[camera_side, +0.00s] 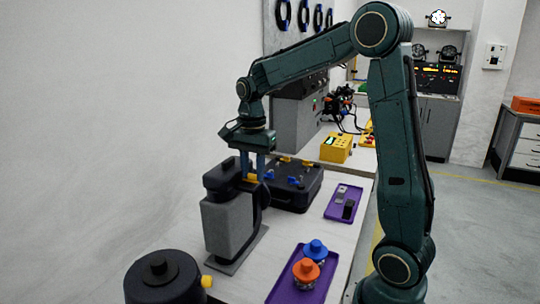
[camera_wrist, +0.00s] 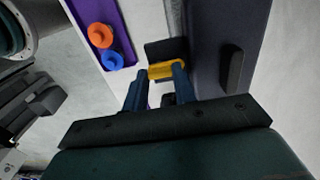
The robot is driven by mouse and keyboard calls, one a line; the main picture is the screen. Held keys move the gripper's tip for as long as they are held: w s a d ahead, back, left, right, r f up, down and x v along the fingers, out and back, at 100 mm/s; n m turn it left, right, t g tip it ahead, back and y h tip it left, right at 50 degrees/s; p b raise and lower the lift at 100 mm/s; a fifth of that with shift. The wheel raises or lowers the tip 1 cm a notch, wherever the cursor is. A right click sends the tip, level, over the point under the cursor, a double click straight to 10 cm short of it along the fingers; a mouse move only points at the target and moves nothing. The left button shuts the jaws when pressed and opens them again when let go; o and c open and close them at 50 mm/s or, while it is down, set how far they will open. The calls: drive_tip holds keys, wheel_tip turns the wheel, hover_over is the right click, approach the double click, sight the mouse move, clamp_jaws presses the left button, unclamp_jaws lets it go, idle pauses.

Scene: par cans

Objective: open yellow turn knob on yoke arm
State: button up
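The yellow turn knob (camera_side: 252,177) sits at the top of the black yoke arm (camera_side: 262,197) on the grey and black fixture (camera_side: 228,222). My gripper (camera_side: 254,174) points straight down at the knob, one finger on either side of it. In the wrist view the knob (camera_wrist: 166,71) shows between and just beyond the fingertips of my gripper (camera_wrist: 160,74). The fingers stand apart by about the knob's width. I cannot tell whether they press on it. The knob's underside is hidden.
A purple tray (camera_side: 279,292) with an orange and a blue knobbed part stands right of the fixture. A black case (camera_side: 310,198) lies close behind it. A second purple tray (camera_side: 333,212) and a round black can (camera_side: 160,282) are nearby. Bare bench lies between the trays.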

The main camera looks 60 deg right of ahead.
drive_tip(key=shift+n, duration=0.5)
drive_tip(key=n, duration=0.3)
drive_tip(key=shift+n, duration=0.3)
drive_tip(key=n, duration=0.4)
drive_tip(key=shift+r, duration=0.1)
drive_tip(key=n, duration=0.9)
drive_tip(key=shift+n, duration=0.3)
drive_tip(key=o, duration=0.7)
drive_tip(key=shift+r, duration=0.1)
